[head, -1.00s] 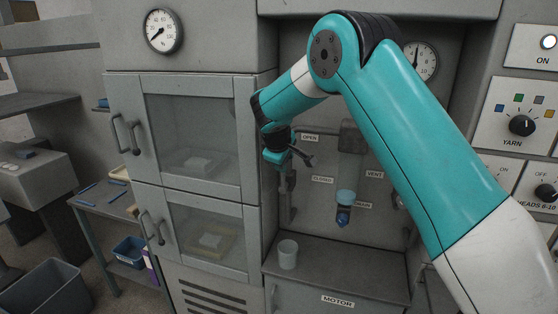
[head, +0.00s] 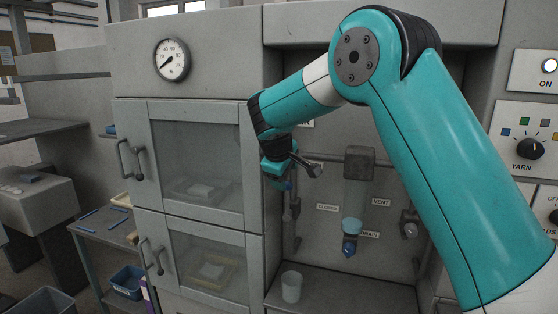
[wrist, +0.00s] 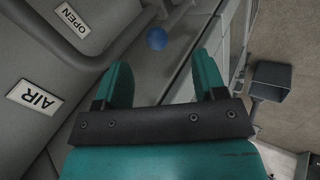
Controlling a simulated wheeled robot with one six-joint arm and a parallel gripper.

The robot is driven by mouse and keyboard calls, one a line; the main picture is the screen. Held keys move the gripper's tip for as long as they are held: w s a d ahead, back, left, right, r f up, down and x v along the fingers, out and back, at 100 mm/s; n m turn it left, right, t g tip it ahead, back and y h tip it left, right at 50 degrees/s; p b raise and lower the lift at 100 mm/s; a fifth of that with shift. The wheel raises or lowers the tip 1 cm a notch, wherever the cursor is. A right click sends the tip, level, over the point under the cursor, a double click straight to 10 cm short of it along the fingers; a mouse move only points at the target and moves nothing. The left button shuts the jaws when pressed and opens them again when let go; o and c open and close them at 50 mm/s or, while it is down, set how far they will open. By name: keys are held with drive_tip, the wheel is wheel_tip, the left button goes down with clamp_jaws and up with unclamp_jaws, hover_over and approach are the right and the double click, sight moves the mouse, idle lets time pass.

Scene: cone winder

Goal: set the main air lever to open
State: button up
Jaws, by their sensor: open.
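The wrist view shows a blue ball knob (wrist: 157,38), apparently the main air lever's end, beyond my fingertips and roughly between them in the picture. It is not gripped. The AIR label (wrist: 35,97) and the OPEN label (wrist: 73,20) are on the grey panel to the left. My gripper (wrist: 160,65) is open with nothing between its fingers. The lever's angle is unclear.
A filter bowl (head: 352,226) hangs right of my gripper, by the VENT (head: 381,202) and DRAIN labels. A pale cup (head: 291,286) stands on the ledge below. A glass-doored cabinet (head: 197,150) is close on the left. A horizontal pipe crosses the recess.

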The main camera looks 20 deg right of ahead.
drive_tip(key=b+v, duration=0.1)
drive_tip(key=v, duration=0.9)
drive_tip(key=s+a+f+g+y+b, duration=0.1)
drive_tip(key=s+a+f+y+b, duration=0.1)
drive_tip(key=s, duration=0.9)
drive_tip(key=s+a+f+g+y+b, duration=0.2)
drive_tip(key=s+a+f+y, duration=0.2)
drive_tip(key=s, duration=0.8)
drive_tip(key=s+a+f+g+y+b, duration=0.2)
drive_tip(key=s+a+f, duration=0.5)
drive_tip(key=s, duration=0.5)
drive_tip(key=shift+f+y, duration=0.4)
drive_tip(key=shift+f, duration=0.45)
drive_tip(key=shift+s, duration=0.1)
